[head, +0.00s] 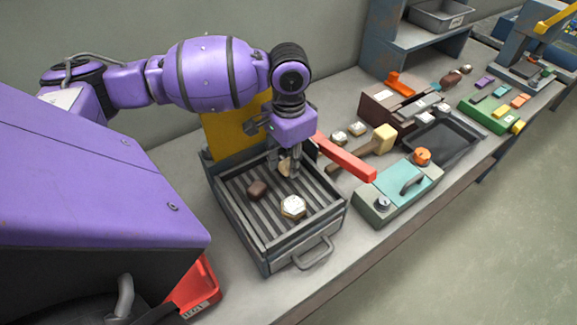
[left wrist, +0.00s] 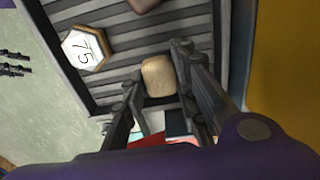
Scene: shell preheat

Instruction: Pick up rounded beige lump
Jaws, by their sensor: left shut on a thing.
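The rounded beige lump (head: 284,171) is at the back right part of the ribbed grey tray (head: 262,262), partly hidden by the fingers. In the left wrist view the beige lump (left wrist: 158,78) sits between the two fingertips. My left gripper (head: 290,165) points down over the tray and is shut on the lump. The fingers also show in the left wrist view (left wrist: 156,68). I cannot tell whether the lump touches the ribs. My right gripper is not in view.
A red bar (head: 345,158) is close right of the gripper. A yellow panel (head: 224,130) stands behind. A teal-lidded box (head: 398,188) is to the right.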

